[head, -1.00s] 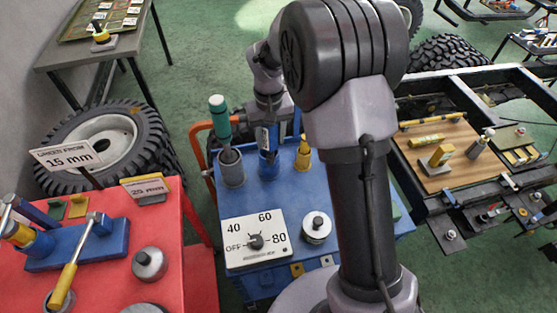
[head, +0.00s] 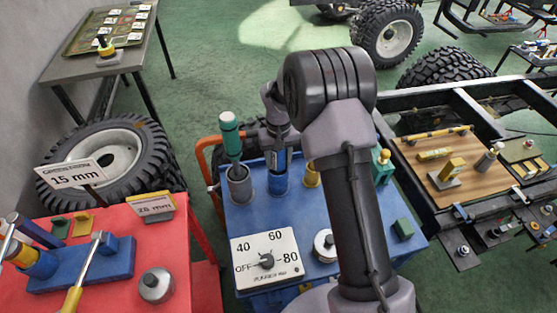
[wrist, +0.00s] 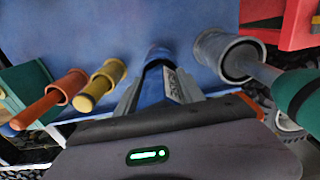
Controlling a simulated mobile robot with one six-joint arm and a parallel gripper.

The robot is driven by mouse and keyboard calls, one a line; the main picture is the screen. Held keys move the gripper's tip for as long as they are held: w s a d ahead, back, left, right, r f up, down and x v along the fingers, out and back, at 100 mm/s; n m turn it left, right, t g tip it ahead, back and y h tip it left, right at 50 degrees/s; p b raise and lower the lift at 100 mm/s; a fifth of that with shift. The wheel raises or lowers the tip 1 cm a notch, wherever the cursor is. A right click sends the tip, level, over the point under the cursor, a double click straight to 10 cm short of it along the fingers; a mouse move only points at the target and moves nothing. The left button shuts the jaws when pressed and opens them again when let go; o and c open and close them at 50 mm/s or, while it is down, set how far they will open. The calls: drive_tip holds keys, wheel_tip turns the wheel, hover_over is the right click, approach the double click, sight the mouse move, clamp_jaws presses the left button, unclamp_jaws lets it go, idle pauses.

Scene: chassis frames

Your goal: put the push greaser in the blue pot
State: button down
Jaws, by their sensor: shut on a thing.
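The blue pot (head: 278,184) stands on the blue bench top, between a grey pot and a yellow one. In the wrist view it shows as a blue shape (wrist: 157,52) just beyond the fingers. My gripper (head: 276,150) is directly above the blue pot and shut on a blue, labelled body, which I take to be the push greaser (wrist: 153,88). The greaser is upright and in line with the pot. Its lower end looks to be inside the pot, but the fingers hide most of it and I cannot tell how deep it sits.
The grey pot (head: 240,188) holds a green-handled tool (head: 230,135) close left of my gripper. A yellow pot (wrist: 110,74) and an orange one (wrist: 70,85) stand on the other side. A dial panel (head: 266,259) is in front. A red bench (head: 205,240) is left.

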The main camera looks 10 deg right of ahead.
drive_tip(key=shift+f+b, duration=0.3)
drive_tip(key=shift+f, duration=0.25)
drive_tip(key=c, duration=0.7)
unclamp_jaws()
wheel_tip(320, 180, up, 13)
drive_tip(key=p, duration=0.4)
drive_tip(key=s+a+r+m+t+y, duration=0.1)
drive_tip(key=s+a+r+m+t, duration=0.15)
drive_tip(key=s+r, duration=1.35)
drive_tip(key=s+t, duration=0.1)
drive_tip(key=s, duration=0.4)
drive_tip(key=s+a+r+m+t, duration=0.1)
drive_tip(key=s, duration=0.3)
drive_tip(key=s+m+t+y, duration=0.1)
drive_tip(key=s, duration=0.4)
drive_tip(key=shift+s+a+r, duration=0.25)
drive_tip(key=shift+s+r, duration=0.1)
